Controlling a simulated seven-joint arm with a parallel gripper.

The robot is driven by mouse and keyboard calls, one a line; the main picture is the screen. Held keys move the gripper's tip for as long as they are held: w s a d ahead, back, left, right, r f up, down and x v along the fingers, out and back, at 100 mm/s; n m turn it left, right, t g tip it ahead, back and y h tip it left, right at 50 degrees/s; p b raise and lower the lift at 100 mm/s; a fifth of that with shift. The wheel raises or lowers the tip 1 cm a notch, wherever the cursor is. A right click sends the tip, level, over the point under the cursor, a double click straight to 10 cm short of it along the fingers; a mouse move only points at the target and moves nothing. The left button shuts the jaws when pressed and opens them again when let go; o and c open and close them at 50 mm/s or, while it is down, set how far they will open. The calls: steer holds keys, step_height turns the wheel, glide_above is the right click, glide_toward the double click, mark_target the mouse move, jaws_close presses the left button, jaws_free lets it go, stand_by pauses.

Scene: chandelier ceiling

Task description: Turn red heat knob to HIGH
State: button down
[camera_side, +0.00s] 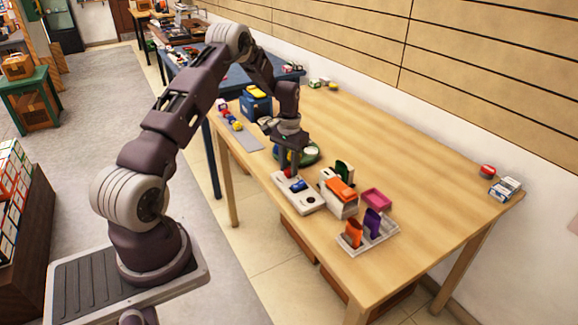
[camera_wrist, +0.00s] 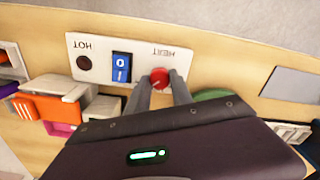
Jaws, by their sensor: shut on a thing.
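The white control panel (camera_side: 311,203) lies on the wooden table's near side; in the wrist view (camera_wrist: 103,44) it appears upside down, with the words HOT and HEAT. The red heat knob (camera_wrist: 159,76) sits at the HEAT end. My gripper (camera_wrist: 160,84) is shut on the red knob, with one finger on each side. A blue rocker switch (camera_wrist: 121,67) is mid-panel, and a dark round HOT lamp (camera_wrist: 84,63) is at the other end. The knob's pointer is not readable.
A toaster-like box with an orange piece (camera_side: 342,190) stands right of the panel. A white holder (camera_side: 368,238) with orange and purple pieces and a pink tray (camera_side: 377,198) are nearby. The table's right side is mostly clear.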

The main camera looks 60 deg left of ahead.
mark_target(289, 170)
stand_by(0.3)
steer(key=c, duration=1.1)
jaws_free()
step_height(289, 170, up, 7)
steer(key=shift+r, duration=0.1)
